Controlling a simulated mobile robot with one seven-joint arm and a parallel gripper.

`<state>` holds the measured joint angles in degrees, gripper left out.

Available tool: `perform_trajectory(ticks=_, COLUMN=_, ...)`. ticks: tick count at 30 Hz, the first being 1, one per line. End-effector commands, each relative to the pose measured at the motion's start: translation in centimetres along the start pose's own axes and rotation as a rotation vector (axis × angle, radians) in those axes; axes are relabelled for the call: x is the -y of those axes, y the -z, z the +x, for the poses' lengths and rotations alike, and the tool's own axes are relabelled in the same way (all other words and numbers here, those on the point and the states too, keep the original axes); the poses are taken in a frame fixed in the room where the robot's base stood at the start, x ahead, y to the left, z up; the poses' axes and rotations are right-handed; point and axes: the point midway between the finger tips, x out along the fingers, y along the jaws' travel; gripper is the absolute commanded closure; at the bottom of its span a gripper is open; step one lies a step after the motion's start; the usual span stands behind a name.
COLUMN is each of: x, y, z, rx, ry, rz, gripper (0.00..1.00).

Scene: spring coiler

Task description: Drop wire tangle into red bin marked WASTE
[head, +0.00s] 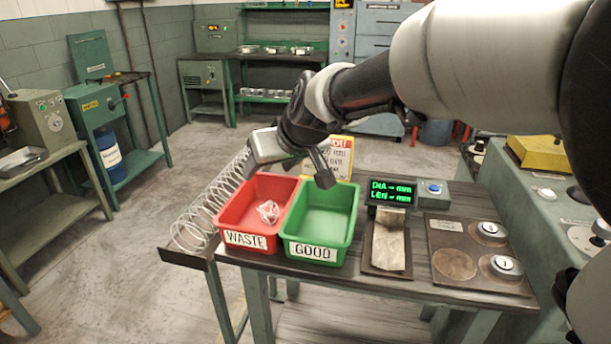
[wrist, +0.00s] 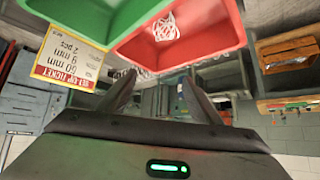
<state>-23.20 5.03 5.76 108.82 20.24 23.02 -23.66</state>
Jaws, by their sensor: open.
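The wire tangle (head: 268,211), a small whitish loose coil, lies inside the red bin marked WASTE (head: 246,239). In the wrist view the tangle (wrist: 167,27) also shows inside the red bin (wrist: 190,52), seen upside down. My gripper (head: 322,172) is above the back of the bins, near the rear of the green bin, apart from the tangle. In the wrist view its two fingers (wrist: 163,90) are spread with nothing between them.
The green bin marked GOOD (head: 318,252) stands directly right of the red one. A wire spring rack (head: 190,235) is at the left. A yellow job card (head: 338,158), a green-lit display (head: 391,191) and a dark plate with weights (head: 478,255) are behind and to the right.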

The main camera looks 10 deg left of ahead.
Motion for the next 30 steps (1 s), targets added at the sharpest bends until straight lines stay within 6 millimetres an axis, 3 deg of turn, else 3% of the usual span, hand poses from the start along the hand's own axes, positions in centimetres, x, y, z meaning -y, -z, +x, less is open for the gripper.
perform_trajectory(ticks=7, x=0.0, y=0.2, z=-1.8, rx=-0.002, ry=-0.001, rz=0.000, gripper=0.41)
perform_trajectory(ticks=21, x=0.0, y=0.2, z=-12.9, rx=-0.005, ry=-0.002, rz=0.000, gripper=0.41)
perform_trajectory(ticks=30, x=0.0, y=0.1, z=-17.0, rx=-0.001, ry=-0.001, rz=0.000, gripper=0.41)
